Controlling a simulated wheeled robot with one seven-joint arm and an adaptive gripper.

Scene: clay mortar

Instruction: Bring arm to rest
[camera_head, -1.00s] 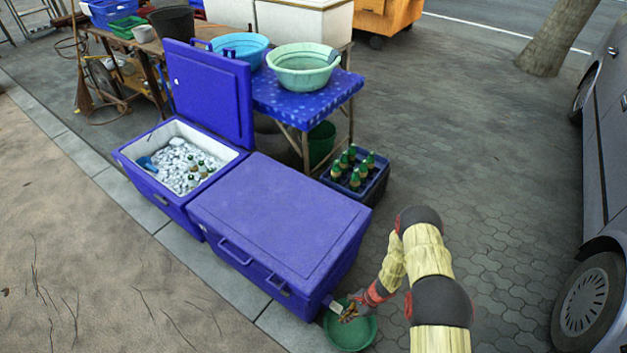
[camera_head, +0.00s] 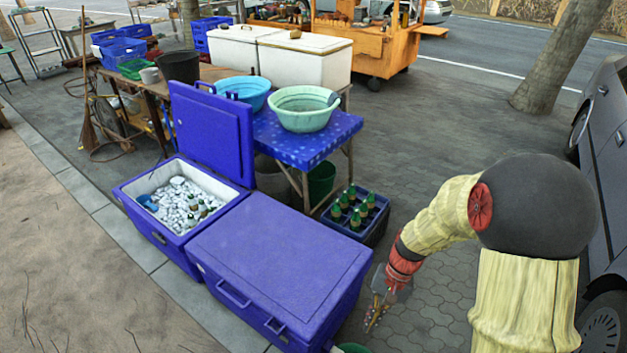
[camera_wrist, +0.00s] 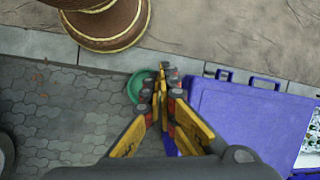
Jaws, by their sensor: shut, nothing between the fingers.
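My gripper (camera_head: 376,312) hangs pointing down just right of the closed blue cooler (camera_head: 280,262) in the head view. Its fingers are together with nothing between them. In the wrist view my gripper (camera_wrist: 161,82) shows its yellow and red fingers meeting in front of a green basin (camera_wrist: 138,86) on the pavement. The closed cooler lid (camera_wrist: 235,112) is to the right of the fingers there. In the head view only a sliver of the green basin (camera_head: 353,348) shows at the bottom edge.
An open blue cooler (camera_head: 150,228) holds ice and bottles. A blue crate of bottles (camera_head: 355,225) stands near my arm. A table with basins (camera_head: 305,108) is behind. A grey car (camera_head: 600,130) stands at the right. Paving (camera_head: 450,110) between is clear.

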